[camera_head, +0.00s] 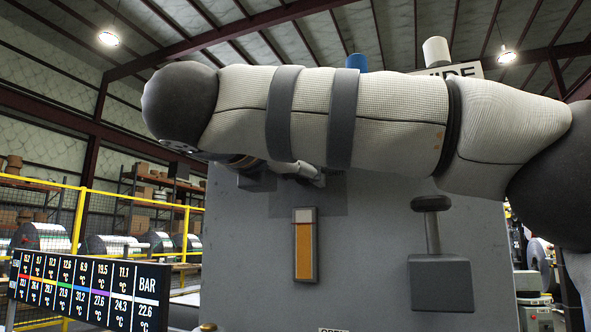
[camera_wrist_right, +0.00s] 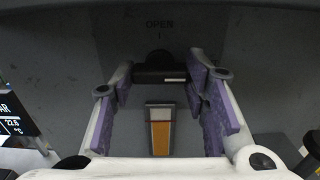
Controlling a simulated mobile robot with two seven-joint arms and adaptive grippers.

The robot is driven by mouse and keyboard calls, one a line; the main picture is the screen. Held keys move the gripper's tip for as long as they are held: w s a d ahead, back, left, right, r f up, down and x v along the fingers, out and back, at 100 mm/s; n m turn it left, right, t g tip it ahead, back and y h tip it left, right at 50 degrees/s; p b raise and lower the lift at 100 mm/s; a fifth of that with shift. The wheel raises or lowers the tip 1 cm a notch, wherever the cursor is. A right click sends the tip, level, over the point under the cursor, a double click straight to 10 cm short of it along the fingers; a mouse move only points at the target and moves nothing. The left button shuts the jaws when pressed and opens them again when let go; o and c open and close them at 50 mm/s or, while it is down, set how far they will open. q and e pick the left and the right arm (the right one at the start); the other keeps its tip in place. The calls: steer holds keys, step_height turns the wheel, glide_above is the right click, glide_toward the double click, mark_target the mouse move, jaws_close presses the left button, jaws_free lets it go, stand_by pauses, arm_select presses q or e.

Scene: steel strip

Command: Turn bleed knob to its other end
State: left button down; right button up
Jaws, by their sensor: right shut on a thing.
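The bleed knob (camera_wrist_right: 150,75) is a dark knob on the grey panel, seen in the right wrist view below an "OPEN" label (camera_wrist_right: 160,24). Its bar handle lies level in the picture, with a white mark at the bar's right side. My right gripper (camera_wrist_right: 160,78) is shut on the knob, with one purple-padded finger at each end of the bar. In the head view my right arm crosses the upper picture from the right. My right gripper (camera_head: 308,175) shows partly below it, and the knob is hidden there. My left gripper is not in view.
Below the knob the panel (camera_head: 375,245) carries an orange-filled gauge (camera_head: 305,245). To its right, a lever (camera_head: 432,230) stands out on a grey block. A display board (camera_head: 90,288) is at lower left. Blue and white cylinders (camera_head: 435,52) top the panel behind my arm.

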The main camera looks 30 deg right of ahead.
steer(key=shift+r, duration=0.15)
steer(key=o, duration=1.1)
steer(key=shift+d, duration=0.1)
steer(key=shift+o, duration=0.2)
steer(key=v, duration=0.7)
steer(key=shift+a, duration=0.25)
steer(key=shift+s, duration=0.1)
